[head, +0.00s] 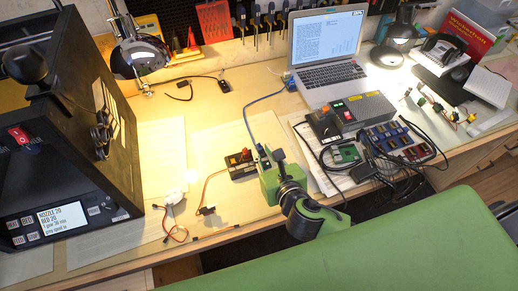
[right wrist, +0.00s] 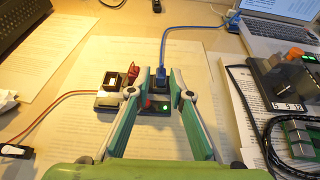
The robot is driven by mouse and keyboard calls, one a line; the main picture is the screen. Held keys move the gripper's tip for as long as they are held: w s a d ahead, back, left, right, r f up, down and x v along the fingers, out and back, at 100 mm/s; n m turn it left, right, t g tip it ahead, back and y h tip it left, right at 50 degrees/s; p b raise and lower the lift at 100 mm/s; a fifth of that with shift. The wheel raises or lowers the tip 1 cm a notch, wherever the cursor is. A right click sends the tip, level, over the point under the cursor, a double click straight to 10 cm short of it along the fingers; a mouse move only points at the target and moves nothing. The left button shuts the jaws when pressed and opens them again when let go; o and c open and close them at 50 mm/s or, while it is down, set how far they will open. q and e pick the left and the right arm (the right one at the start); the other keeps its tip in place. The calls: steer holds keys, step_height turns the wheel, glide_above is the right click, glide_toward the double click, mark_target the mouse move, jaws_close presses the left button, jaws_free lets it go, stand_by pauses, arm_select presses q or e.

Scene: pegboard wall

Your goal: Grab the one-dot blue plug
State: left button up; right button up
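A blue plug (right wrist: 161,75) on a blue cable stands on a small dark board (right wrist: 155,107) with a red part and a green light. Any dot on the plug is too small to see. My right gripper (right wrist: 163,82) is open, with one finger on each side of the plug; I cannot tell whether either touches it. In the head view my right gripper (head: 271,153) is over the right end of the board (head: 240,172) and largely hides the plug. The blue cable (head: 251,128) runs up from there towards the laptop. My left gripper is not in view.
A laptop (head: 327,50) stands at the back. Right of my arm are a grey box with lit switches (head: 363,110), a green circuit board (head: 347,153) and black cables. A black machine with a display (head: 60,215) fills the left. Papers cover the middle.

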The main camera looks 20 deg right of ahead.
mark_target(259, 146)
steer(key=x, duration=0.5)
steer(key=shift+d+f, duration=0.15)
steer(key=shift+f, duration=0.05)
jaws_close()
